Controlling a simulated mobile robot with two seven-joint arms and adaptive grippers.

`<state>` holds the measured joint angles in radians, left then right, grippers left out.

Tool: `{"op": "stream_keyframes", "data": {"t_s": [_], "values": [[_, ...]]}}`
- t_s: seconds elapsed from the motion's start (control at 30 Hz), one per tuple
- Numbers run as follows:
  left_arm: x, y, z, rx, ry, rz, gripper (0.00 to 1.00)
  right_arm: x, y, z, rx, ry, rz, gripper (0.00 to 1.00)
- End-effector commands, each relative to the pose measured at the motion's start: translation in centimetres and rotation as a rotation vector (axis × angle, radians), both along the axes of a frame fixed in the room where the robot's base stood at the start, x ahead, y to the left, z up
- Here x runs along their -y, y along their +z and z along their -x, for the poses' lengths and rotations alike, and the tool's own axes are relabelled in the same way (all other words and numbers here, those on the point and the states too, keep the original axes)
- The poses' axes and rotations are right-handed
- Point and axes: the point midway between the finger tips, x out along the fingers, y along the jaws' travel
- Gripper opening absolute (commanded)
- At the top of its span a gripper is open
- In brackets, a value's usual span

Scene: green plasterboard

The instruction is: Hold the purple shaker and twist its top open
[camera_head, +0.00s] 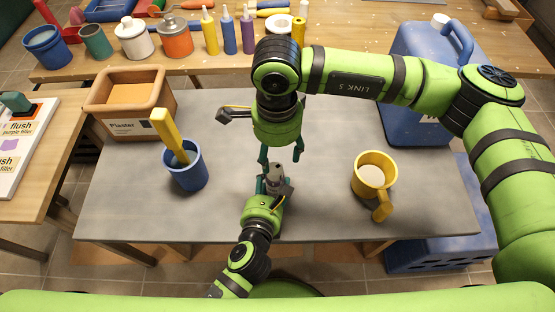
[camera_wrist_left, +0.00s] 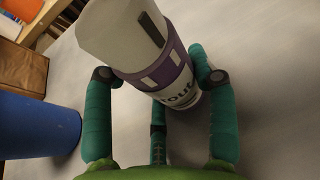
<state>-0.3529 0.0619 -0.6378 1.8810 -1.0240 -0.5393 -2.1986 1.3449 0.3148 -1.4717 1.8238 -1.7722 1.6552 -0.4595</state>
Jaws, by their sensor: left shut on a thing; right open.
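The shaker (camera_head: 275,176) stands over the middle of the grey table, small and partly hidden by my grippers. In the left wrist view the shaker (camera_wrist_left: 165,72) has a purple band, a white label ending in "out" and a pale upper part, and it looks tilted in the picture. My left gripper (camera_head: 272,188) is shut on its lower body, with teal fingers around it, also in the left wrist view (camera_wrist_left: 155,95). My right gripper (camera_head: 281,158) is open and points down just above the shaker's top. I cannot tell whether its fingers touch the top.
A blue cup (camera_head: 186,178) with a yellow-handled tool stands to the left, near a Plaster box (camera_head: 128,122). A yellow mug (camera_head: 371,178) stands to the right. A large blue jug (camera_head: 405,100) is behind it. Bottles and pots line the wooden bench (camera_head: 350,58) at the back.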

Motion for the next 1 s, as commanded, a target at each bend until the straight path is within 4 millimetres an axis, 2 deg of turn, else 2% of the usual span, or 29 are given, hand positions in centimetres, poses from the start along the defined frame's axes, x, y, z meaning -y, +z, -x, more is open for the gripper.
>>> {"op": "stream_keyframes", "data": {"t_s": [0.1,0.33,0.5,0.8,0.83,0.9,1.0], "values": [[0.1,-0.1,0.0,-0.002,-0.002,0.001,0.17,0.0,2.7,-0.1,0.005,0.001,0.000,0.60],[0.1,-0.1,0.1,-0.002,-0.002,0.001,0.17,0.0,6.0,-0.1,0.002,0.000,0.003,0.60],[0.1,-0.1,0.1,-0.001,-0.002,0.001,0.17,0.0,6.7,0.0,0.001,0.000,0.003,0.60],[0.1,-0.1,0.1,-0.001,-0.002,0.001,0.17,0.1,6.7,0.0,0.001,0.000,0.003,0.60],[0.1,-0.1,0.1,-0.001,-0.002,0.001,0.61,0.1,6.7,0.0,0.001,0.000,0.003,0.60],[0.1,-0.1,0.1,-0.001,-0.002,0.001,0.85,0.1,6.7,0.0,0.001,0.000,0.003,0.60],[0.1,-0.1,0.1,-0.002,-0.001,0.001,0.85,0.1,6.7,0.0,0.001,0.000,0.003,0.60]]}}
